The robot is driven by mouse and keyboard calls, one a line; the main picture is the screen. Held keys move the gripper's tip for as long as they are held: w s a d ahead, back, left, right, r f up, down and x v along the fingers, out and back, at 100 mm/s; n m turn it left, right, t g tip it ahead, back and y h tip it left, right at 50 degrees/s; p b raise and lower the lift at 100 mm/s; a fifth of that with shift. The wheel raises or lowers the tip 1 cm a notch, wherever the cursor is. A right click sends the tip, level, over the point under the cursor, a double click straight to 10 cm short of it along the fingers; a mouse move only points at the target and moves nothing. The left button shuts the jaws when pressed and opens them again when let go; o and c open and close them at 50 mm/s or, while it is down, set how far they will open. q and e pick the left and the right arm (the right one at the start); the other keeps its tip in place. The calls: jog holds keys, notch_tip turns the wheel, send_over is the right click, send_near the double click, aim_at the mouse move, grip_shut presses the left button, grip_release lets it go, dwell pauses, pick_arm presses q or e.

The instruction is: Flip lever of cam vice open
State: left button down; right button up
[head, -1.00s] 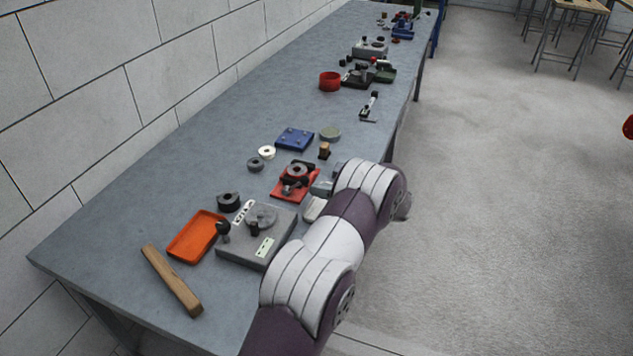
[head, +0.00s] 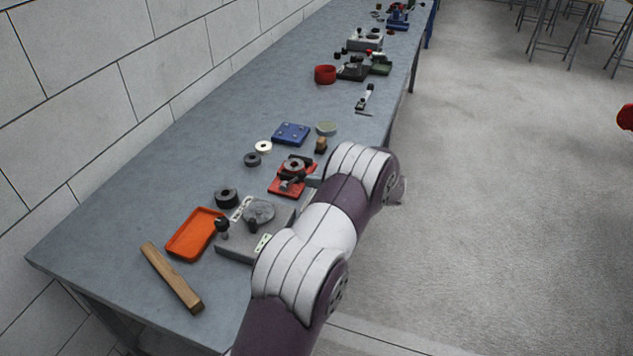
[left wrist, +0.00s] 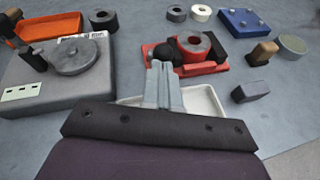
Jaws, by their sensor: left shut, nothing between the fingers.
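In the head view my left arm hides most of the gripper. My right gripper is not in view.
A grey block fixture (head: 237,246) with a round disc stands nearer, beside an orange tray (head: 192,235) and a wooden bar (head: 171,277). A pale tray (left wrist: 207,104) lies below my left gripper.

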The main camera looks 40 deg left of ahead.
pick_arm(q)
jog(key=shift+a+r, duration=0.1)
jog(key=shift+r, duration=0.1)
jog(key=shift+s+a+r+h+p, duration=0.1)
jog(key=shift+a+r+h+p, duration=0.25)
jog(key=shift+r+h, duration=0.2)
jog(key=s+a+r+h+p, duration=0.1)
jog(key=s+a+h+p, duration=0.1)
jog(key=a+p, duration=0.2)
jog(key=s+a+r+n+t+h+p, duration=0.1)
jog(key=s+a+h+p, duration=0.1)
jog(key=a, duration=0.7)
jog(key=shift+s+a+r+t+h+p, duration=0.2)
jog(key=shift+t+h+p, duration=0.1)
jog(key=shift+h+p, duration=0.55)
jog(key=shift+f, duration=0.1)
